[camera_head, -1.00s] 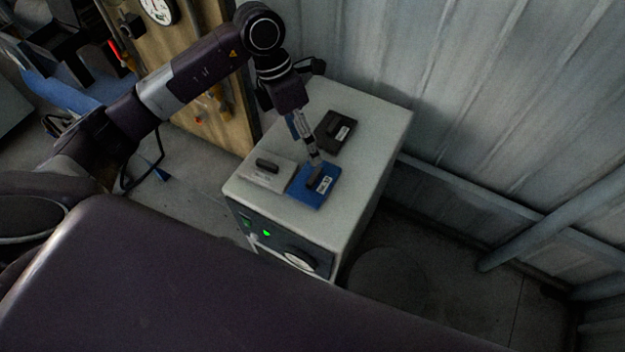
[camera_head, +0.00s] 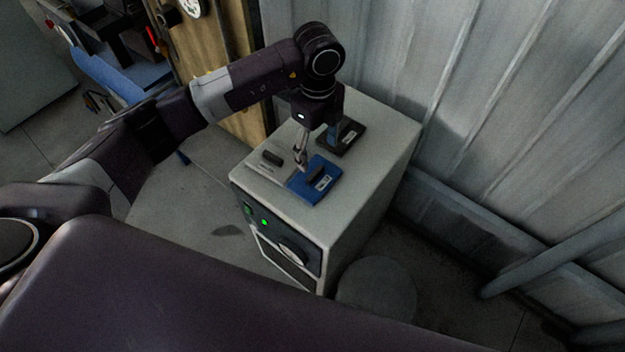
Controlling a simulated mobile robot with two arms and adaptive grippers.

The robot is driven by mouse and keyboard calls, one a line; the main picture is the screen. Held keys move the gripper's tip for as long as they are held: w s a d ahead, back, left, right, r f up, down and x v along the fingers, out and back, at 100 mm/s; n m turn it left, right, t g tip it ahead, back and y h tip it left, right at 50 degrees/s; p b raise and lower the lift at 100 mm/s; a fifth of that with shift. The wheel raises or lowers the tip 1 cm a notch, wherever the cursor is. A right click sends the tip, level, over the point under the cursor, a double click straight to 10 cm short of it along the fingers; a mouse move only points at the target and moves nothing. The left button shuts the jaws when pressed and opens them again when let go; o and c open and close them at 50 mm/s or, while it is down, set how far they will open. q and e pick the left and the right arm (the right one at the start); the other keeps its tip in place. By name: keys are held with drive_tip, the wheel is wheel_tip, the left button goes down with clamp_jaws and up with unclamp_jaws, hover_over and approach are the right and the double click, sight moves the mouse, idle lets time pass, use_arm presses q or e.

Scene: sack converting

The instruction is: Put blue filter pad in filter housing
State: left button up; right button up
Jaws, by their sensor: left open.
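The blue filter pad (camera_head: 322,189) lies flat on top of a pale cabinet (camera_head: 375,172), near its front edge. It has a dark raised grip and a white label. My left gripper (camera_head: 302,163) points down at the pad's far left edge, close to the gap beside the white pad. It is open, with nothing seen between its fingers; I cannot tell whether it touches the pad. My right gripper is not in view. No filter housing can be made out with certainty.
A white pad (camera_head: 268,168) with a dark grip lies left of the blue one. A black pad (camera_head: 350,138) lies behind, partly hidden by my left wrist. A corrugated wall (camera_head: 480,90) stands to the right. The cabinet's front has a green light and a dial.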

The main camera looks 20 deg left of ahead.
sight(313, 171)
use_arm(q)
drive_tip(key=shift+n, duration=0.4)
drive_tip(key=shift+f, duration=0.2)
drive_tip(key=shift+a+f+b, duration=0.2)
drive_tip(key=shift+f+b, duration=0.9)
drive_tip(key=shift+f, duration=0.25)
drive_tip(key=f+b, duration=0.3)
drive_tip(key=shift+s+a+f, duration=0.3)
drive_tip(key=shift+a+f, duration=0.1)
drive_tip(key=shift+w+f+b, duration=0.1)
drive_tip(key=shift+f+b, duration=0.2)
drive_tip(key=shift+f, duration=0.25)
drive_tip(key=shift+r, duration=0.1)
drive_tip(key=shift+c, duration=0.5)
drive_tip(key=c, duration=1)
